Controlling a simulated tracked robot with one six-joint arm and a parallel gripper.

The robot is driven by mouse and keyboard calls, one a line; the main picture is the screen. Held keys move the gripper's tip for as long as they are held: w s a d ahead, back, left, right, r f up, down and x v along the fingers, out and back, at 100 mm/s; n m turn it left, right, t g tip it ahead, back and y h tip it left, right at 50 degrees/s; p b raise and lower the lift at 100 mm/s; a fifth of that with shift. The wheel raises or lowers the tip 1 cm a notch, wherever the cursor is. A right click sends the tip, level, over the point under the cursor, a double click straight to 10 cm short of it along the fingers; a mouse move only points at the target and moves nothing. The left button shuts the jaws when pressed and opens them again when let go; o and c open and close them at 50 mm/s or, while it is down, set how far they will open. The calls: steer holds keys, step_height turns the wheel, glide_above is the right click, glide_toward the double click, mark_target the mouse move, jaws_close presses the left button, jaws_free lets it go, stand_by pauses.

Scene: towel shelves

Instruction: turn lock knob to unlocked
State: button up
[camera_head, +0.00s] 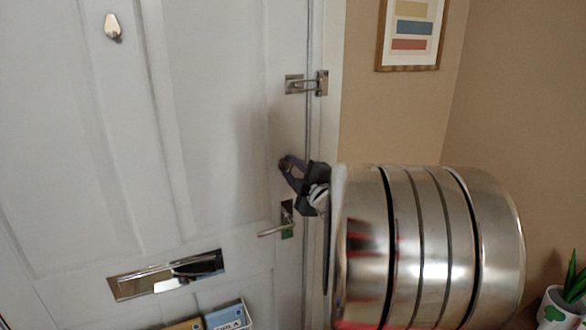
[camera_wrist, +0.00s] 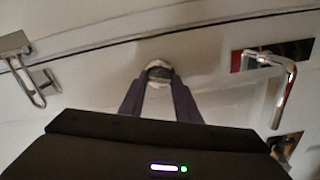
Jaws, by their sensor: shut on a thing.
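The white door (camera_head: 215,120) stands upright and looks closed against its frame. My gripper (camera_head: 288,165) is at the door's right edge, above the lever handle (camera_head: 273,231). In the wrist view the lock knob (camera_wrist: 159,68) is a small round metal piece between my two fingertips (camera_wrist: 159,76). My gripper is shut on it. The fingers hide part of the knob, and I cannot tell which way it is turned. In the head view the fingers mostly cover the knob.
A metal door latch (camera_head: 307,84) sits above my gripper; it also shows in the wrist view (camera_wrist: 24,68). A letter slot (camera_head: 165,275) is low on the door. A framed picture (camera_head: 411,34) hangs on the right wall, and a potted plant (camera_head: 556,306) stands at lower right.

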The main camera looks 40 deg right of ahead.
steer(key=shift+d+r+n, duration=0.1)
steer(key=shift+r+n, duration=0.05)
steer(key=shift+n, duration=0.8)
steer(key=shift+d+r+n, duration=0.1)
steer(key=shift+n, duration=0.85)
steer(key=shift+r, duration=0.1)
steer(key=o, duration=1)
steer(key=shift+a, duration=0.1)
steer(key=shift+o, duration=0.2)
steer(key=shift+f, duration=0.2)
steer(key=shift+s, duration=0.1)
steer(key=v, duration=1.4)
steer(key=shift+w+a+r, duration=0.1)
steer(key=shift+w, duration=0.15)
